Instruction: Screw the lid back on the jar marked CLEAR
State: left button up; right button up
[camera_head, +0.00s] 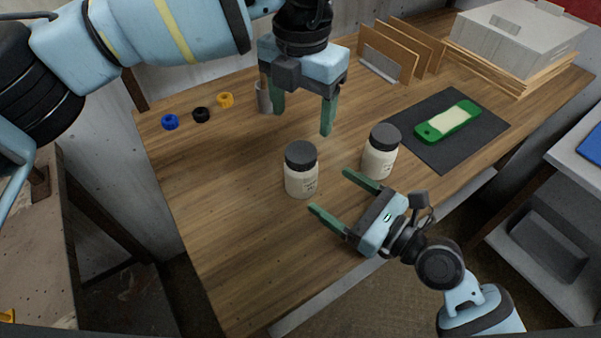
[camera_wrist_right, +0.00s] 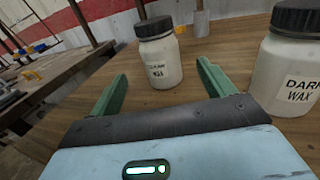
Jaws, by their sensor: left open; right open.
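The jar marked CLEAR (camera_head: 300,182) stands upright on the wooden table, cream coloured with a white label. It also shows in the right wrist view (camera_wrist_right: 158,66), where its label is partly legible. A black lid (camera_head: 300,154) sits on its mouth; I cannot tell how tight it is. A second jar (camera_head: 379,161), with a black lid, stands to its right; the right wrist view shows its DARK WAX label (camera_wrist_right: 299,88). My left gripper (camera_head: 302,122) is open and empty, above and behind the CLEAR jar. My right gripper (camera_head: 329,190) is open and empty, its fingers pointing toward that jar.
Blue (camera_head: 170,122), black (camera_head: 201,115) and orange (camera_head: 225,100) rings lie at the back left. A grey cup (camera_head: 265,98) stands behind my left gripper. A dark mat (camera_head: 474,145) with a green tool (camera_head: 447,122) lies right. The table's front left is clear.

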aim_at(314, 178)
jog(key=shift+x, duration=3.9)
grip_shut()
pick_arm(q)
jog(key=n, duration=0.4)
jog(key=shift+n, duration=0.3)
jog(key=shift+f, duration=4)
jog(key=shift+c, duration=0.4)
